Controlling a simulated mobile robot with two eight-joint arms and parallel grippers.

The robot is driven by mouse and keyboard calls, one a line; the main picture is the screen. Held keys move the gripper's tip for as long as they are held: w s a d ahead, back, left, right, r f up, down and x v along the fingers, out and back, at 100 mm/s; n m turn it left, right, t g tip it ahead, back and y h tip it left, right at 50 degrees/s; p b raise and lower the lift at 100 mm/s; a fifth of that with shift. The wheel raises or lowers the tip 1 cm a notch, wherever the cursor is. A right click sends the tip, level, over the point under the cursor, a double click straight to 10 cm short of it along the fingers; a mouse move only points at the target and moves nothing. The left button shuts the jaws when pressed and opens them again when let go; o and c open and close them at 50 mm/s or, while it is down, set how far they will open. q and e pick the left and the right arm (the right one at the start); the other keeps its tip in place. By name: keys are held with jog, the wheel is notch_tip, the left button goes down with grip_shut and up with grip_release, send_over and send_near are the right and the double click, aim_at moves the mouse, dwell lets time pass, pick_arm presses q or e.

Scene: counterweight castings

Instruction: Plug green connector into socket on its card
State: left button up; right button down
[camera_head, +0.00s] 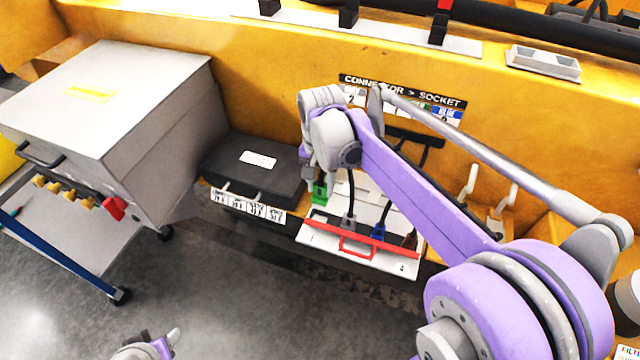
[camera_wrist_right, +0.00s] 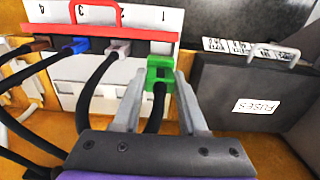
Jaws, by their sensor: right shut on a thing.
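My right gripper (camera_wrist_right: 160,98) is shut on the green connector (camera_wrist_right: 158,72), its black cable running back between the fingers. The connector also shows in the head view (camera_head: 319,194), below the right gripper (camera_head: 317,178). It is at the dark socket strip (camera_wrist_right: 135,46), beneath number 1; I cannot tell whether it is in the socket. The white socket panel (camera_head: 336,246) has numbers 1 to 4. The card (camera_head: 400,88) reads "CONNECTOR > SOCKET"; my arm hides much of it, and green's number is unreadable. Part of my left gripper (camera_head: 158,346) shows at the bottom edge.
Grey (camera_wrist_right: 118,48), blue (camera_wrist_right: 75,47) and brown (camera_wrist_right: 38,46) connectors sit at the other sockets, with black cables hanging close to my gripper. A red handle (camera_wrist_right: 97,10) fronts the panel. A black fuse box (camera_head: 252,170) stands beside it. A large grey cabinet (camera_head: 130,90) is left.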

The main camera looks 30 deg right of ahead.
aim_at(320, 196)
pick_arm(q)
jog(key=shift+f, duration=0.1)
pick_arm(e)
jog(key=shift+f, duration=0.1)
jog(key=shift+a+f, duration=0.1)
jog(key=shift+s+f+b, duration=0.1)
jog(key=shift+f+b, duration=1.2)
jog(key=shift+f, duration=0.85)
pick_arm(q)
jog(key=shift+s+a+f+b, duration=0.15)
jog(key=shift+s+f, duration=0.25)
jog(key=shift+f, duration=0.7)
jog(key=shift+s+d+f+b, duration=0.15)
jog(key=shift+s+f, duration=0.25)
jog(key=shift+f, duration=0.65)
pick_arm(e)
jog(key=shift+f, duration=0.55)
pick_arm(q)
jog(key=shift+s+a+f+b, duration=0.1)
jog(key=shift+s+f+b, duration=0.15)
jog(key=shift+f+b, duration=0.7)
pick_arm(e)
jog(key=shift+f, duration=1.5)
jog(key=shift+c, duration=1.8)
grip_release()
jog(key=shift+r, duration=0.15)
